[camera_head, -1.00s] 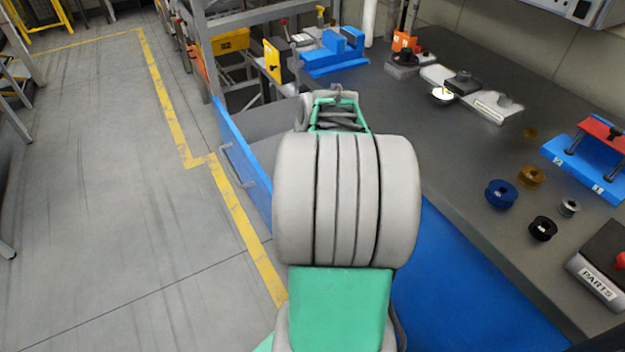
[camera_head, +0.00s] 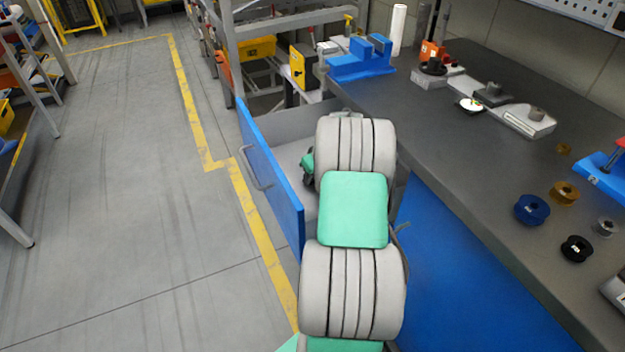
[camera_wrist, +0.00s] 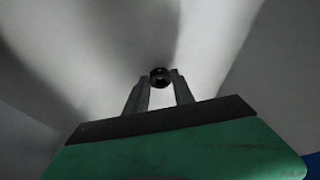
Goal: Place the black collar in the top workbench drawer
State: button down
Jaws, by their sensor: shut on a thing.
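The black collar (camera_wrist: 159,78) is a small dark ring, seen between the fingertips of my gripper (camera_wrist: 160,82) in the wrist view. My gripper is shut on it. The open top drawer, with its blue front (camera_head: 270,175) and grey inside, is pulled out from the workbench in the head view. My arm reaches over and down into the drawer opening; the fingers and collar are hidden behind the arm there. In the wrist view, pale grey drawer surfaces lie around and beyond the collar. The gap between collar and drawer floor cannot be told.
The dark workbench top (camera_head: 450,150) is to the right of my arm. It holds a blue ring (camera_head: 532,209), a brown ring (camera_head: 564,193), another black ring (camera_head: 577,249) and a blue fixture (camera_head: 361,60). The floor (camera_head: 120,220) left of the drawer is clear.

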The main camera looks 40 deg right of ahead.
jog(key=shift+f, duration=0.45)
jog(key=c, duration=1.1)
grip_release()
jog(key=shift+o, duration=0.2)
jog(key=shift+r, duration=0.45)
jog(key=p+v, duration=0.1)
jog(key=v, duration=1)
jog(key=shift+s+r+p, duration=0.15)
jog(key=shift+s+p, duration=0.1)
jog(key=shift+p, duration=0.1)
